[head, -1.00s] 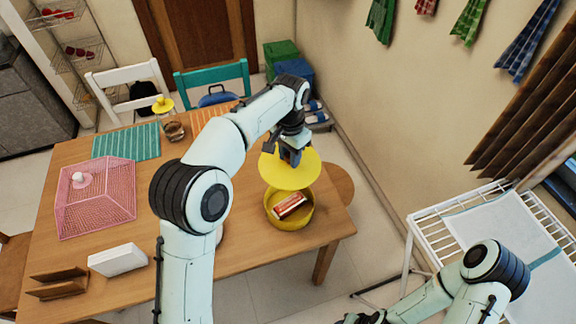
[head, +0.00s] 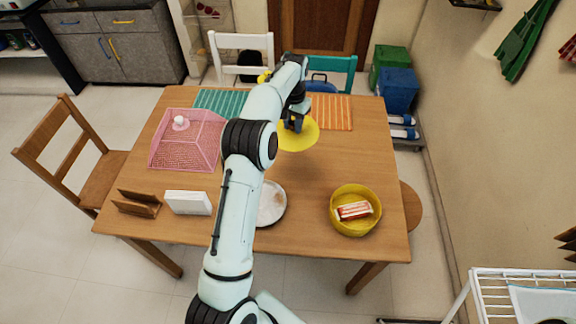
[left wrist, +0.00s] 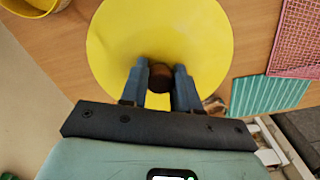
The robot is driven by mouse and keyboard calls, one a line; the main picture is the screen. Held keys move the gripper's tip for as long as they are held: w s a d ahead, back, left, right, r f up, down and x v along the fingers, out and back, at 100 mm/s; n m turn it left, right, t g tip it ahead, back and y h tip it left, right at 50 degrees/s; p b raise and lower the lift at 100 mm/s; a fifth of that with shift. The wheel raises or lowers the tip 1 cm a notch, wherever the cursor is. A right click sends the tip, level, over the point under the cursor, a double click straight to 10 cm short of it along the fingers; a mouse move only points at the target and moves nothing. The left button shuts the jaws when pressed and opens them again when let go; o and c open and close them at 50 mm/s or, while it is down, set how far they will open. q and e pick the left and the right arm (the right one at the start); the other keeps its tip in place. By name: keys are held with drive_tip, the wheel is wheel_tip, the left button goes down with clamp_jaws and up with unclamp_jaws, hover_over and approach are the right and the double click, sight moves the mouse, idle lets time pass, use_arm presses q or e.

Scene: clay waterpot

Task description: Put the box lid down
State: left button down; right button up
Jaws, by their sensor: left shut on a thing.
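My left gripper (head: 296,124) is shut on the knob of the round yellow box lid (head: 305,138). In the left wrist view the two fingers (left wrist: 160,74) close on a dark brown knob at the middle of the lid (left wrist: 205,35). The lid is level over the bare wood between the orange mat and the box; I cannot tell if it touches the table. The yellow round box (head: 338,222) stands uncovered at the table's right front, with a red and white packet (head: 354,211) inside. My right gripper is not in view.
The wooden table (head: 300,232) has clear wood between lid and box. A white plate (head: 271,205) lies left of the box. An orange striped mat (head: 332,112), a teal mat (left wrist: 265,97) and a pink mesh cover (head: 187,150) lie around the lid.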

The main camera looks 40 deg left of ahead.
use_arm(q)
drive_tip(key=shift+s+a+f, duration=0.25)
drive_tip(key=shift+a+f, duration=0.45)
drive_tip(key=shift+a, duration=0.2)
drive_tip(key=b, duration=0.2)
hover_over(288, 166)
wheel_tip(288, 166, down, 14)
drive_tip(key=shift+s+r, duration=0.1)
drive_tip(key=shift+s, duration=0.05)
drive_tip(key=shift+f+p, duration=0.3)
drive_tip(key=shift+f, duration=2.3)
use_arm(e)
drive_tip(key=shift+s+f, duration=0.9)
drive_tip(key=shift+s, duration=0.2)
use_arm(q)
drive_tip(key=c, duration=0.8)
unclamp_jaws()
drive_tip(key=shift+f, duration=0.15)
